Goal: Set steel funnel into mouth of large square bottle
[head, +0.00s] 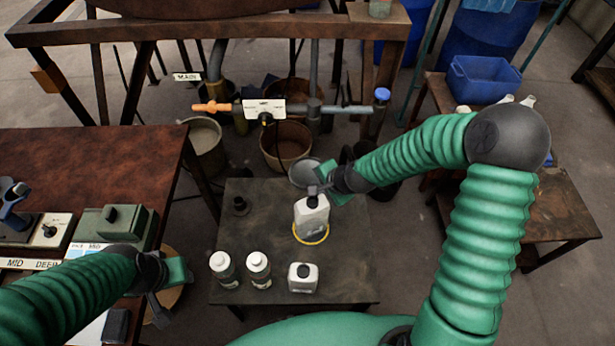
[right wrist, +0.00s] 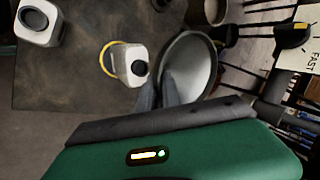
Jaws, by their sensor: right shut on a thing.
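The steel funnel (head: 303,173) is a grey cone held in my right gripper (head: 318,190). In the right wrist view the funnel (right wrist: 200,62) shows its wide round mouth, with the fingertips (right wrist: 160,88) at its near rim. The large square bottle (head: 312,218) is pale, with a dark top (right wrist: 139,68), and stands upright on the small dark table. A yellow ring (head: 311,238) is around its lower part. The funnel appears beyond and beside the bottle top; its spout is hidden. My left gripper (head: 168,290) is over the left bench edge; its jaw gap is unclear.
Two round white bottles (head: 240,268) and a shorter square one (head: 302,277) stand at the table's near side. Buckets (head: 285,145) and a pipe with valves (head: 335,109) are behind. The table's right side is clear.

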